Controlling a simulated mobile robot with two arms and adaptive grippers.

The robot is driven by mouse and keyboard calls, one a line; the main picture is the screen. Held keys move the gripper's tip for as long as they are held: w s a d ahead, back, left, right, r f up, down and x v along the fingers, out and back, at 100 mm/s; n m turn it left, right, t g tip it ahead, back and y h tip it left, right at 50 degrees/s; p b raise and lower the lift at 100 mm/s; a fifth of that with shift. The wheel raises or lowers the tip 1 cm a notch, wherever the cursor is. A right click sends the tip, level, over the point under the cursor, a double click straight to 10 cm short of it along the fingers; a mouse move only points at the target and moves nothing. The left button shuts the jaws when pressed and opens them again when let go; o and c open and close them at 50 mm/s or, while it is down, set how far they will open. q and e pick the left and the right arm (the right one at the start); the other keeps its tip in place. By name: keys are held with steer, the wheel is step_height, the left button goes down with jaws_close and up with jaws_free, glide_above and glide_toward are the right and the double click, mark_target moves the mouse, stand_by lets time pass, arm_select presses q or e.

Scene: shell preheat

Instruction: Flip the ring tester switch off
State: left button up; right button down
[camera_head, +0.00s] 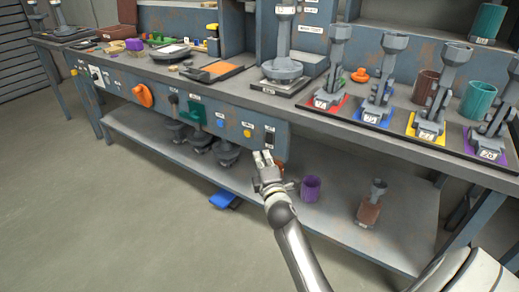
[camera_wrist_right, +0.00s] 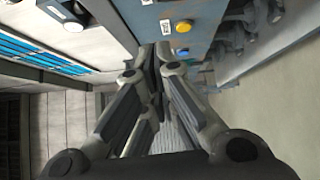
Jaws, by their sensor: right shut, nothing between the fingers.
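A dark rocker switch (camera_head: 270,138) sits at the right end of the blue-grey front panel, and I cannot tell which way it is tipped. The ring tester (camera_head: 283,68), a grey column on a round base, stands on the bench above it. My right gripper (camera_head: 263,156) is shut and empty, just below the switch and in front of the panel. In the right wrist view my right gripper (camera_wrist_right: 161,52) points at the panel, and its fingers hide the switch. I cannot tell if it touches the panel. My left gripper is not in view.
A yellow button (camera_head: 247,133) is left of the switch; it also shows in the right wrist view (camera_wrist_right: 183,26). Further left are a green lever box (camera_head: 195,112) and an orange knob (camera_head: 143,95). A purple cup (camera_head: 311,188) stands on the lower shelf.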

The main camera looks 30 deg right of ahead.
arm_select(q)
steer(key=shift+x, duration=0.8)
arm_select(e)
steer(key=shift+v, duration=1.05)
steer(key=shift+r, duration=0.1)
